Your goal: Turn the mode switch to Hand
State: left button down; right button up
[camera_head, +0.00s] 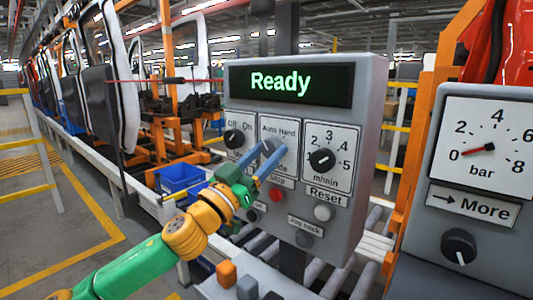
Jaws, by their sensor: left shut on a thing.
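The mode switch (273,146) is on the grey control panel (369,115), under the label "Auto Hand". My left gripper (270,152) reaches up to it from the lower left, its blue fingers shut on the switch knob. The fingers cover much of the knob, so I cannot tell clearly which way it points. The panel's display (290,84) reads "Ready" in green. My right gripper is not in view.
An Off/On knob (234,138) is left of the switch and an m/min dial (322,160) is right. Below are a red stop button (277,194), a Reset button (323,212) and a jog button (304,239). A bar gauge (489,145) stands at right.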

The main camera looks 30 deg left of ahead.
pick_arm(q)
jog(key=shift+m+h, duration=0.4)
jog(key=m+h, duration=0.2)
jog(key=m, duration=0.2)
jog(key=shift+a+g, duration=0.1)
jog(key=shift+g, duration=0.3)
jog(key=m+h, duration=0.1)
jog(key=m, duration=0.1)
jog(key=m+g+h, duration=0.1)
jog(key=m, duration=0.2)
jog(key=shift+a+r+p, duration=0.1)
jog(key=shift+r+p, duration=0.1)
jog(key=shift+p, duration=0.1)
jog(key=m, duration=0.2)
jog(key=m+g+h+p, duration=0.1)
jog(key=shift+r+m+g+p, duration=0.15)
jog(key=shift+m+g+p, duration=0.15)
jog(key=shift+m, duration=0.1)
jog(key=m+g+h+p, duration=0.1)
jog(key=m+p, duration=0.1)
jog(key=m, duration=0.1)
jog(key=shift+a+r, duration=0.1)
jog(key=m+g+p, duration=0.1)
jog(key=m+p, duration=0.1)
jog(key=shift+m, duration=0.4)
jog(key=shift+m+p, duration=0.45)
jog(key=shift+m, duration=0.05)
jog(key=shift+f+g, duration=0.2)
jog(key=shift+g, duration=0.1)
